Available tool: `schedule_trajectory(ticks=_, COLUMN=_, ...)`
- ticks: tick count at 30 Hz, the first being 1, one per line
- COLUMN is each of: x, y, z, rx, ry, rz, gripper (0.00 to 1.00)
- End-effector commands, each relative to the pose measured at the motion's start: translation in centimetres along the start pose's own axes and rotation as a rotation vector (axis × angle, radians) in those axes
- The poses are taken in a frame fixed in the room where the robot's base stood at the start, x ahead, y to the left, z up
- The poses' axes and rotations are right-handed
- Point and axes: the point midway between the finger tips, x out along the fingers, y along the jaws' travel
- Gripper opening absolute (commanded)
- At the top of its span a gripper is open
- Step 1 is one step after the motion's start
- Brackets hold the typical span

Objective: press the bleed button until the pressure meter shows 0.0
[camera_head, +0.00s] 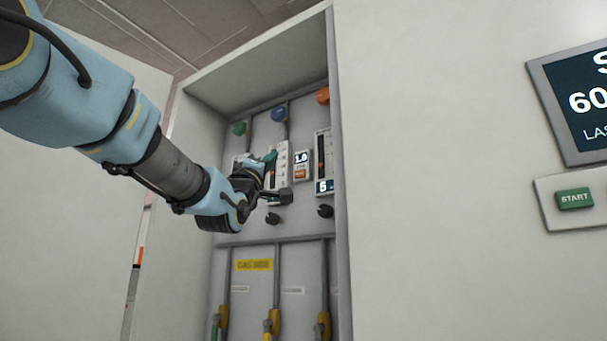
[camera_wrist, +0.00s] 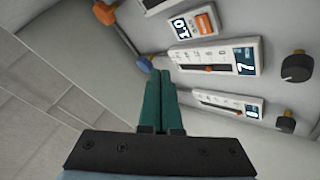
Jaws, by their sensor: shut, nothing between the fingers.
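The pressure meter (camera_head: 302,158) is a small white box on the back panel of the recess, and its display reads 1.0. An orange button, the bleed button (camera_head: 300,174), sits just under the display. In the wrist view the meter (camera_wrist: 181,27) and the orange button (camera_wrist: 205,21) show at the top, turned on their side. My gripper (camera_head: 270,157) is in the recess, left of the meter and apart from the button. In the wrist view its green fingers (camera_wrist: 160,75) are together with nothing between them.
Slider gauges (camera_wrist: 215,58) with number displays and black knobs (camera_head: 325,211) flank my gripper. Green, blue and orange knobs (camera_head: 323,95) are above. Valves with yellow handles (camera_head: 274,318) are below. The recess side wall (camera_head: 338,180) stands close right. A START button (camera_head: 575,199) is farther right.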

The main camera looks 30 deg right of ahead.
Motion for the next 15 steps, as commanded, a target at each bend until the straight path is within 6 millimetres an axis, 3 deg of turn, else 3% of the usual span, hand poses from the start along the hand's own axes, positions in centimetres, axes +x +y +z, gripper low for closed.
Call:
schedule_trajectory(ticks=8, x=0.1, y=-0.1, z=0.1, rx=0.001, ry=0.000, rz=-0.002, gripper=0.00)
schedule_trajectory(ticks=15, x=1.8, y=-1.0, z=1.0, rx=0.001, ry=-0.002, rz=-0.004, gripper=0.00)
